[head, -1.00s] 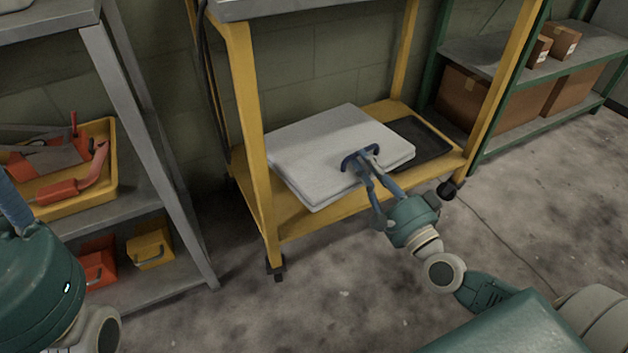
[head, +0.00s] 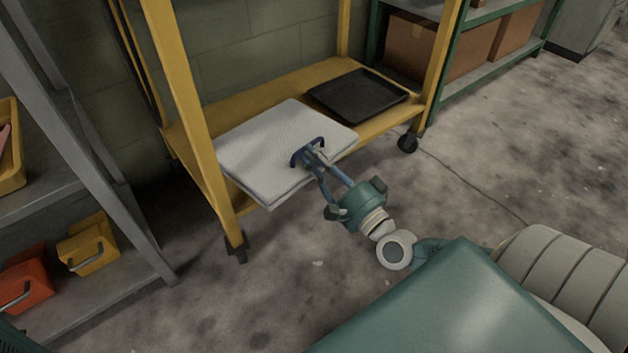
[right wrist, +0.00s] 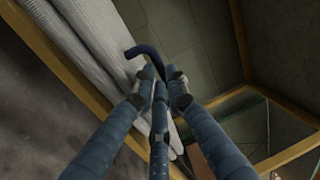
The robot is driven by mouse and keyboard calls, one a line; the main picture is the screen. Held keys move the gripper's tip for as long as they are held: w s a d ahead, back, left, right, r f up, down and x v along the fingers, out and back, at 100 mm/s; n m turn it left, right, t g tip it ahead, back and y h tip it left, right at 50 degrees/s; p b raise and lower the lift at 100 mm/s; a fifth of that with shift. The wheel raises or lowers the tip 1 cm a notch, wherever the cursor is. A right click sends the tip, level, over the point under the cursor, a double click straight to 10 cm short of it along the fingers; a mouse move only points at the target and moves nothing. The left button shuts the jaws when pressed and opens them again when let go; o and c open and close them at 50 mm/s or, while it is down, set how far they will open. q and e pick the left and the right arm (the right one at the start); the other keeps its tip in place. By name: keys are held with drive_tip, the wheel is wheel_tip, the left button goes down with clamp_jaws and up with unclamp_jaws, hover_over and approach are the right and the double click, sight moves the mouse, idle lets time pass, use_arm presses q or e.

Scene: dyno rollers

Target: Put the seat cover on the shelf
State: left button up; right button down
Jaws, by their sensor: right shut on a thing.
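The seat cover (head: 280,140) appears as a flat, pale grey-white folded pad at the lower shelf (head: 300,85) of a yellow cart. Its near corner juts past the shelf's front edge; I cannot tell whether it rests on the shelf or is held just above it. My right gripper (head: 309,160) is at the pad's right front side, shut on its dark blue curved handle. In the right wrist view the fingers (right wrist: 160,95) close around the handle (right wrist: 145,52), with the layered pale pad (right wrist: 90,40) beside it. My left gripper is out of view.
A black tray (head: 358,95) lies on the cart shelf to the right of the pad. Yellow cart posts (head: 185,110) stand at both sides. A grey rack (head: 105,170) with bins is at left, a green rack with cardboard boxes (head: 472,50) at right. The floor in front is clear.

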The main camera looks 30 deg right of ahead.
wheel_tip(320, 180, down, 4)
drive_tip(key=b, duration=0.3)
drive_tip(key=shift+f, duration=0.25)
drive_tip(key=shift+r, duration=0.1)
drive_tip(key=c, duration=1.7)
unclamp_jaws()
drive_tip(key=shift+s, duration=0.1)
